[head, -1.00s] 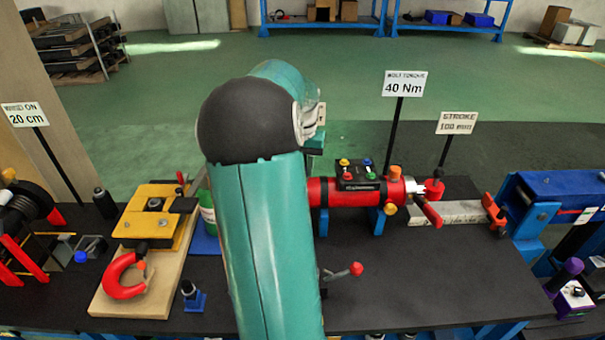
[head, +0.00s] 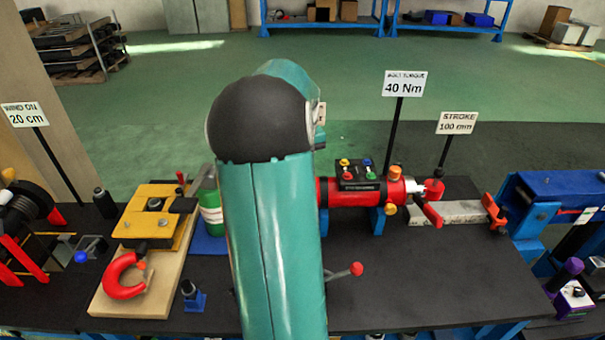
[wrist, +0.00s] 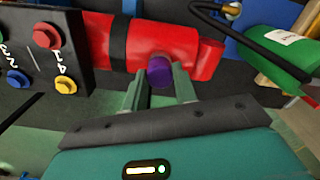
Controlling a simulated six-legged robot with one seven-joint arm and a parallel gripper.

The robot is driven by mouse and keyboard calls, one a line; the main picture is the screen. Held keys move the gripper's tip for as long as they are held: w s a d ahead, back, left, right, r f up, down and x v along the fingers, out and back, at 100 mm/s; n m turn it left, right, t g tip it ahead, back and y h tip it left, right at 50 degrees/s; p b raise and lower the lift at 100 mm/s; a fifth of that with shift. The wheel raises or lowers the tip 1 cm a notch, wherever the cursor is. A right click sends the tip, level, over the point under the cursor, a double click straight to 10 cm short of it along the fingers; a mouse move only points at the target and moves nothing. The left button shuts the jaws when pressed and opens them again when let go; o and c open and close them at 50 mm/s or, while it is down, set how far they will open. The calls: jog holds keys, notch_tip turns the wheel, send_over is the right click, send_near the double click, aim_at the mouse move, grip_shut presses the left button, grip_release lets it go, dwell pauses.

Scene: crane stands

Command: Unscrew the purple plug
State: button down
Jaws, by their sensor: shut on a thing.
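The purple plug (wrist: 160,72) shows in the wrist view against the side of the red cylinder (wrist: 180,45). My gripper (wrist: 160,85) has one finger on each side of the plug and is shut on it. I cannot tell whether the plug is still seated in the cylinder or just in front of it.
A black panel with coloured knobs (head: 357,175) stands behind the cylinder; it also fills the left of the wrist view (wrist: 40,50). A green bottle (head: 210,208) stands left of my arm. A red-knobbed lever (head: 355,269) is right of it. The front right bench is clear.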

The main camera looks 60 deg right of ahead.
jog(key=n, duration=0.3)
jog(key=shift+r, duration=0.1)
jog(key=shift+n, duration=0.3)
jog(key=shift+n, duration=0.3)
jog(key=n, duration=0.4)
jog(key=c, duration=1)
grip_release()
jog(key=shift+c, duration=0.9)
